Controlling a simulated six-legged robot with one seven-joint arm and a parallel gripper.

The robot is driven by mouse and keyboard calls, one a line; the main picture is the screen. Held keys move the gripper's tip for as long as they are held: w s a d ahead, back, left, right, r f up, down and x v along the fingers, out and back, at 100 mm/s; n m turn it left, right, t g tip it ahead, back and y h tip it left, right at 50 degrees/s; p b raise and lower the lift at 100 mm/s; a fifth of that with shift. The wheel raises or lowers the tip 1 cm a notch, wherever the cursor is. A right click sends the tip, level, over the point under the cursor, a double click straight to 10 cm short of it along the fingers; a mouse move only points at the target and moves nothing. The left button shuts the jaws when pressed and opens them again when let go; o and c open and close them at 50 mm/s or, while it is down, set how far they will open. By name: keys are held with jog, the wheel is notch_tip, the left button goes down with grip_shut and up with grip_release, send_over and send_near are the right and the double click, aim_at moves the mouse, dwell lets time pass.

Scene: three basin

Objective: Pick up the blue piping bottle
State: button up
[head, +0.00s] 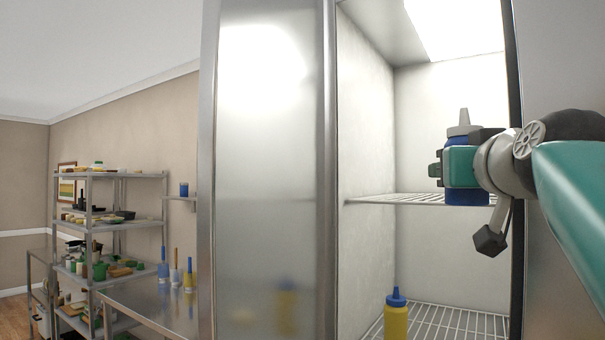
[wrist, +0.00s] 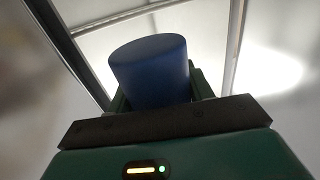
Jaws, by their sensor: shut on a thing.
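The blue piping bottle (head: 457,152) has a grey nozzle cap and shows in the head view inside the open cabinet, at the height of the upper wire shelf. My gripper (head: 440,168) is shut on its body, and the bottle looks upright. In the wrist view the blue bottle (wrist: 150,70) rises between the fingers of my gripper (wrist: 155,95). Parts of the bottle are hidden behind my gripper. I cannot tell whether its base touches the shelf or is just clear of it.
The upper wire shelf (head: 385,199) runs behind the bottle. A yellow bottle with a blue cap (head: 396,315) stands on the lower rack (head: 450,322). The cabinet's left frame and frosted panel (head: 265,180) stand close by. A loaded shelving unit (head: 110,230) is far left.

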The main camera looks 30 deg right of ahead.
jog(key=v, duration=1.8)
jog(key=shift+s, duration=0.2)
jog(key=o, duration=0.4)
jog(key=c, duration=0.4)
